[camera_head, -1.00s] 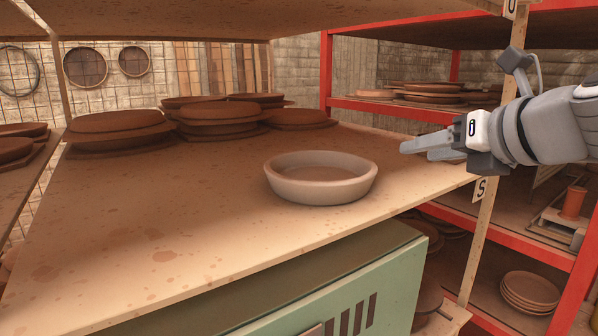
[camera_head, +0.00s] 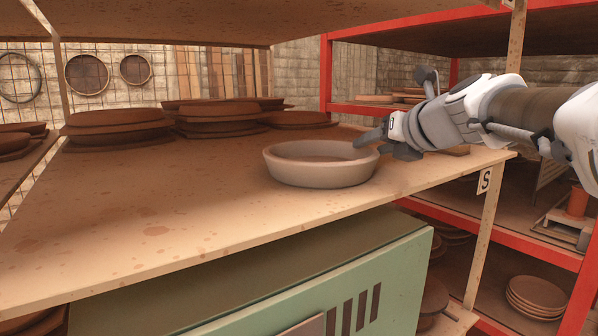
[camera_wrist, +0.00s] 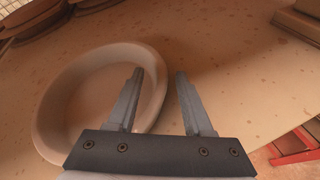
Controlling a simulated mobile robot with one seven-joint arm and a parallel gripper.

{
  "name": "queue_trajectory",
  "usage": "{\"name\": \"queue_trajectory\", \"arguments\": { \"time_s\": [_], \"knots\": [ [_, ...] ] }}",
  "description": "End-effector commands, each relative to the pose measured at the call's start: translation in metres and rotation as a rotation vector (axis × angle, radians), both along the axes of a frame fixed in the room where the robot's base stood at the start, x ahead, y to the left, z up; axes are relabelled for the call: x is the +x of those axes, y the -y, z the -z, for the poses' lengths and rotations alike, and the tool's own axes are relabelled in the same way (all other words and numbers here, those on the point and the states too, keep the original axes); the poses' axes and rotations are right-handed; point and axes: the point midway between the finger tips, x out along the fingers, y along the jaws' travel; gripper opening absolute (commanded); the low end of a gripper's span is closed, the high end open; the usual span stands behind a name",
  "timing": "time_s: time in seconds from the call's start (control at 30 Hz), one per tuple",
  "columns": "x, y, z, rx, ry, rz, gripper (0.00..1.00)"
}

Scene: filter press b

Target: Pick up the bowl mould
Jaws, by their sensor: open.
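The bowl mould (camera_head: 318,171) is a pale, shallow round bowl standing upright on the wooden shelf, near its front edge. My gripper (camera_head: 368,139) comes in from the right, with its fingers at the bowl's right rim. In the wrist view the bowl mould (camera_wrist: 62,105) fills the left side. My gripper (camera_wrist: 158,75) is open there, with one finger overlapping the bowl's right wall and the other outside it over bare shelf. Nothing is held between the fingers. I cannot tell whether a finger touches the rim.
The wooden shelf (camera_head: 150,225) has free room left of and in front of the bowl. Stacks of brown discs (camera_head: 215,118) stand behind it. A shelf board (camera_head: 150,22) hangs overhead. A post with an S label (camera_head: 485,181) and red racking (camera_head: 530,250) stand at the right.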

Motion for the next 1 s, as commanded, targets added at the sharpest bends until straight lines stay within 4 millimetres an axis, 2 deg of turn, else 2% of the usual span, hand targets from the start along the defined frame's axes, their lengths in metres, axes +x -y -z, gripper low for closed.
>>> {"name": "queue_trajectory", "arguments": {
  "time_s": [0.03,0.2,0.47,0.77,1.0],
  "knots": [
    [0.008,-0.004,0.009,0.001,-0.002,-0.001,0.51],
    [0.023,-0.009,0.012,-0.001,-0.001,-0.001,0.51],
    [0.025,-0.010,0.011,0.000,0.000,0.000,0.51],
    [0.025,-0.009,0.011,0.000,0.000,0.001,0.00],
    [0.025,-0.009,0.011,0.000,0.000,0.001,0.00]
  ]
}}
